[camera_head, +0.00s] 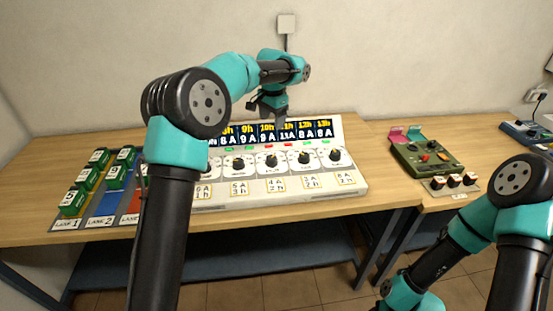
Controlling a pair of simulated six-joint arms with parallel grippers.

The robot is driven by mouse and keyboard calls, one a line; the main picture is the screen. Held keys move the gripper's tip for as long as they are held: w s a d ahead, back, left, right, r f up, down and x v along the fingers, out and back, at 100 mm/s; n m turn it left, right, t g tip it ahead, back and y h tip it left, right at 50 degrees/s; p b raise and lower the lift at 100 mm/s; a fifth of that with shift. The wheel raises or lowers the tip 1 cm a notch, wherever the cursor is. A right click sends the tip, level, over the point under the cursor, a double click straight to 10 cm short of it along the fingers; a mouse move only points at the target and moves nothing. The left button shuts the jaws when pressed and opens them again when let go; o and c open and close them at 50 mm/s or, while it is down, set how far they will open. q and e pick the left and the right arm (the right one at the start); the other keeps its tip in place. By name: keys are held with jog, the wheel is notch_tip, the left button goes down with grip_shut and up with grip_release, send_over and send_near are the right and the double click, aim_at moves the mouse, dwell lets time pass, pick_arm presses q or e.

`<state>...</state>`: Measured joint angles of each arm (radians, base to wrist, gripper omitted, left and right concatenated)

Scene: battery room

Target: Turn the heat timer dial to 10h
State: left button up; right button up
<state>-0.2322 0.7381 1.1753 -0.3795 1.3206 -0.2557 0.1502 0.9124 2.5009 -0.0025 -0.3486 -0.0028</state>
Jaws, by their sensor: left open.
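A white console (352,188) stands on the wooden table, with a lit display strip (290,131) showing hours and amps, one column reading 10h. Below it is a row of black dials, among them one at the right end (336,155), one left of it (303,158) and another (270,161). No label marks any as the heat timer, and their settings are too small to read. My left gripper (270,107) is open above the display's upper edge, apart from the dials. My left arm hides the console's left end. My right gripper is out of view.
Green battery blocks (73,202) stand on coloured lanes at the left. A green device (428,156) with small knobs sits on the right table. Blue equipment (523,131) is at the far right. Bare tabletop lies between console and green device.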

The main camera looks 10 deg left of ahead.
aim_at(272, 157)
pick_arm(q)
jog(key=shift+f, duration=0.15)
jog(key=f, duration=1.7)
jog(key=shift+w+a+f, duration=0.1)
jog(key=shift+a, duration=0.1)
jog(key=shift+c, duration=0.3)
jog(key=c, duration=0.9)
jog(key=shift+o, duration=0.2)
jog(key=shift+n, duration=0.3)
jog(key=n, duration=1.1)
